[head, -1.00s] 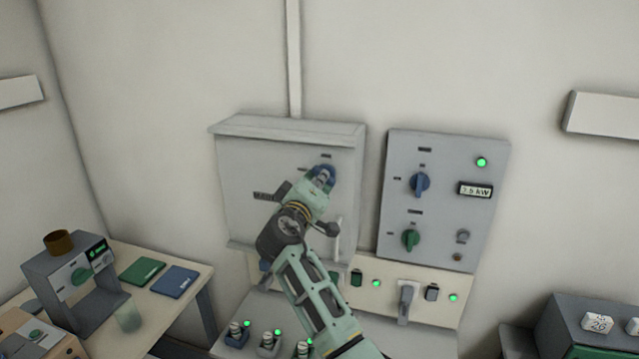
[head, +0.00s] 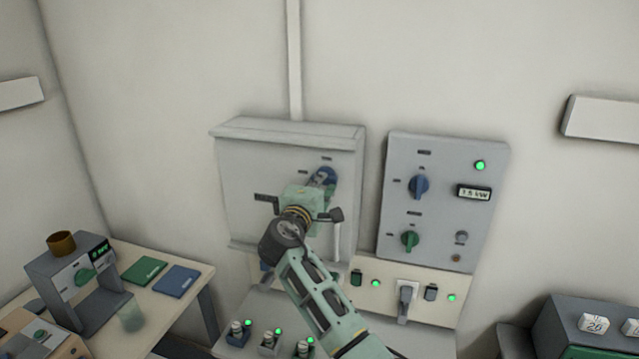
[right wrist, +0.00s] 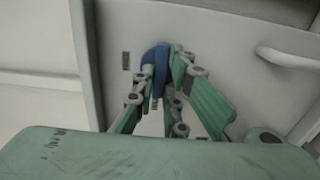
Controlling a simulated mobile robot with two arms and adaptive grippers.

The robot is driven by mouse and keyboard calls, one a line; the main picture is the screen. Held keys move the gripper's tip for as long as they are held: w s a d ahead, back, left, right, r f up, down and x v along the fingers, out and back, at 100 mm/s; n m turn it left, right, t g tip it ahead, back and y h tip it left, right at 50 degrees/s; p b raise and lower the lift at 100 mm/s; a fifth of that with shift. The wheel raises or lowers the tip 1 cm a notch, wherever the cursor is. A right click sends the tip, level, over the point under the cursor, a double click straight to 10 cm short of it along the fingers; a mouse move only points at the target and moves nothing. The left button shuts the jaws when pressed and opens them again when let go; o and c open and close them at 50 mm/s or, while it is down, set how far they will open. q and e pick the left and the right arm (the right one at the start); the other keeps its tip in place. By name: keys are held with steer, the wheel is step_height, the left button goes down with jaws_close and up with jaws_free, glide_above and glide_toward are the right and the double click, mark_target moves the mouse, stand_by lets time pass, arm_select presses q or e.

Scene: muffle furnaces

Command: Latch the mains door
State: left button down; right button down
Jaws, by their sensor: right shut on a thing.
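The mains door (head: 245,185) is the front of a grey wall cabinet and looks closed. A blue latch knob (head: 323,174) sits on its upper right; it also shows in the right wrist view (right wrist: 157,68). My right gripper (head: 319,187) is at the door with its fingers around the knob. In the right wrist view the green fingers (right wrist: 165,85) are shut on the blue knob's grip from both sides. The gripper body partly hides the knob in the head view. A pale bar handle (right wrist: 285,58) is on the door beside the knob. My left gripper is not in view.
A grey control panel (head: 440,200) with blue and green knobs stands close to the right of the cabinet. Below is a cream socket strip (head: 385,285) with a plugged-in plug (head: 406,298). A table (head: 140,330) with a device is at left.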

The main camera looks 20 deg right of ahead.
steer(key=shift+d, duration=0.1)
stand_by(0.3)
steer(key=c, duration=1.8)
jaws_free()
steer(key=shift+d, duration=0.1)
steer(key=v, duration=1.2)
steer(key=shift+w, duration=0.1)
